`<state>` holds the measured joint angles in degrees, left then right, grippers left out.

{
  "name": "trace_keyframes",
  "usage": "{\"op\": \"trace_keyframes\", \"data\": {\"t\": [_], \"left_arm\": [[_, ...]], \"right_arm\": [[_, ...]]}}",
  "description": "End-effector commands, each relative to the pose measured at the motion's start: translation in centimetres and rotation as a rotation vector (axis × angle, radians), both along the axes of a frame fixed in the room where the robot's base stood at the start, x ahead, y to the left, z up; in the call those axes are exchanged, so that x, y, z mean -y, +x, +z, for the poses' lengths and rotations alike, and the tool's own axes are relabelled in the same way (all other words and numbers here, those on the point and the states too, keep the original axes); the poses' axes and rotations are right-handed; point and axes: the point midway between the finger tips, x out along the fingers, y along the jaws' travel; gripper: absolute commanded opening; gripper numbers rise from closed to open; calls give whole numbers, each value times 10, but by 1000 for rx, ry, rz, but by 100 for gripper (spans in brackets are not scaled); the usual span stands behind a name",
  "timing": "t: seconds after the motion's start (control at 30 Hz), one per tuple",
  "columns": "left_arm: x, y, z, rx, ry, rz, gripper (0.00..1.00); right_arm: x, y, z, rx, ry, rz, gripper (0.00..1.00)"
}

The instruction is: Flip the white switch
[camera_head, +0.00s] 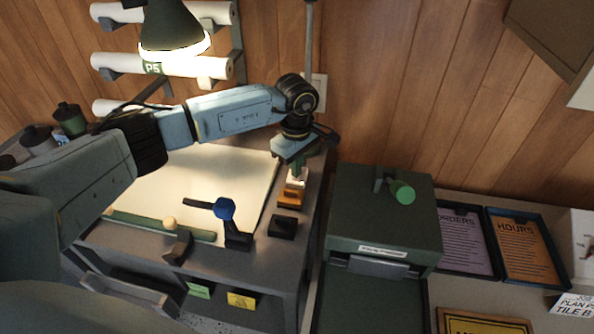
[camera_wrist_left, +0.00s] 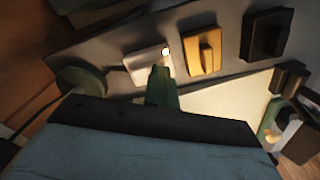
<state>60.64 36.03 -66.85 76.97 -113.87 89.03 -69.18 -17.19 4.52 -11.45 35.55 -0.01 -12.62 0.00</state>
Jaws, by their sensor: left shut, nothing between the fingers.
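The white switch (camera_head: 297,176) is at the far end of a row of switches along the right side of the desk. In the left wrist view, the white switch (camera_wrist_left: 143,66) has a small bright spot at its upper right. My left gripper (camera_head: 299,163) points down just over the white switch. Its green fingers (camera_wrist_left: 161,72) are shut and empty, and their tips overlap the switch's near edge. I cannot tell whether they touch it. The fingers hide part of the switch, so its position is unclear. My right gripper is not in view.
An orange switch (camera_head: 289,197) and a black switch (camera_head: 283,227) stand nearer in the same row. A blue-knobbed lever (camera_head: 225,209) and a cream-knobbed lever (camera_head: 172,225) are to the left. A green box (camera_head: 375,225) stands right. A lamp (camera_head: 172,28) hangs above.

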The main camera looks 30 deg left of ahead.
Motion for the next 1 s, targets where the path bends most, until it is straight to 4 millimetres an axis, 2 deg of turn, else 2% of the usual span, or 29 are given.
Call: {"op": "trace_keyframes", "data": {"t": [0.23,1.0], "left_arm": [[-1,-2,3,-5,2,0,0],[0,-1,66,-3,2,0,0]], "right_arm": [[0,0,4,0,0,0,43],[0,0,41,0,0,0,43]]}}
